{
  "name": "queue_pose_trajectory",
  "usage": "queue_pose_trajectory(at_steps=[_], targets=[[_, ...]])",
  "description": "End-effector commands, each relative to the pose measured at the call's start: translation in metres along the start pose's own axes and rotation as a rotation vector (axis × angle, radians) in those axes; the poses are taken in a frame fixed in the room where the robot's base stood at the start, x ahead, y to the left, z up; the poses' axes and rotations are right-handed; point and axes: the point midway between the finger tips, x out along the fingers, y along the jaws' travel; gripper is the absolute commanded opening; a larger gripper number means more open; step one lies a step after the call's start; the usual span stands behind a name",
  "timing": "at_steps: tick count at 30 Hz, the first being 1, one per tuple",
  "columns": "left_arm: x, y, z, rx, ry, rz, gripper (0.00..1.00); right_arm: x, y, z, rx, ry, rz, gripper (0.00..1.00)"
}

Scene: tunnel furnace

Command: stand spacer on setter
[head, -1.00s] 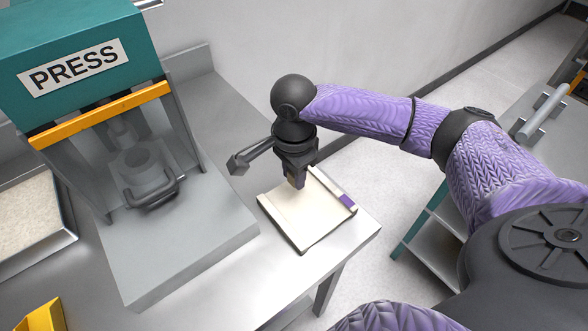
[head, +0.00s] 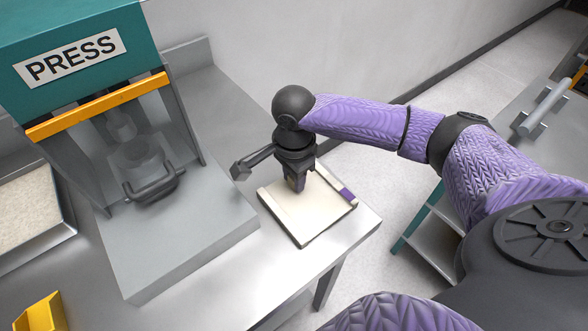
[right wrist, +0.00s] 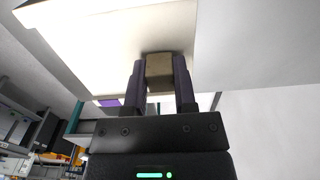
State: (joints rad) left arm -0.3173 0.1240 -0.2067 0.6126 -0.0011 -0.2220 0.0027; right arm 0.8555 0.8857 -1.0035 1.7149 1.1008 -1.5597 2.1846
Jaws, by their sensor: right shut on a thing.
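The setter (head: 323,218) is a cream square plate with raised strips along two edges and a purple patch on one of them. It lies near the table corner, and it fills the upper left of the right wrist view (right wrist: 95,45). My right gripper (head: 297,188) points down over the setter's far part, shut on the spacer. The spacer is a small tan block (right wrist: 159,70) between the two fingers in the right wrist view. Its far end is at or very near the setter's face; I cannot tell whether it touches. My left gripper is not in view.
A press (head: 75,80) with a teal head and grey base stands left of the setter. A tray of pale granules (head: 30,215) and a yellow bin (head: 40,314) are at the far left. The table's front edge runs close to the setter.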

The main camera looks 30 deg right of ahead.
Motion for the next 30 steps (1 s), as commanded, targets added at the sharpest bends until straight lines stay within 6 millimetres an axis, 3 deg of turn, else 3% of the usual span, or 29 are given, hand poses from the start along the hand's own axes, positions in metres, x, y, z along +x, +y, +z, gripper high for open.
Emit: queue_pose_trajectory(at_steps=[8,9,15,24,30], targets=[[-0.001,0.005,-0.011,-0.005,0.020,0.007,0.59,0.004,0.000,0.000,0.001,0.000,0.002,0.00],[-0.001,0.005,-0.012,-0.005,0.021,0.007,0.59,0.004,0.000,0.000,0.001,0.000,0.001,0.36],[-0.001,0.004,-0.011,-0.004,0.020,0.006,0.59,0.004,0.000,0.000,0.000,0.000,0.001,0.75],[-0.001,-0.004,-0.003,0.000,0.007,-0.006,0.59,0.004,0.000,0.000,0.000,0.000,0.001,0.75],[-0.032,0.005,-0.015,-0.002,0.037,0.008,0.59,-0.057,0.000,0.000,-0.001,-0.001,-0.004,0.75]])
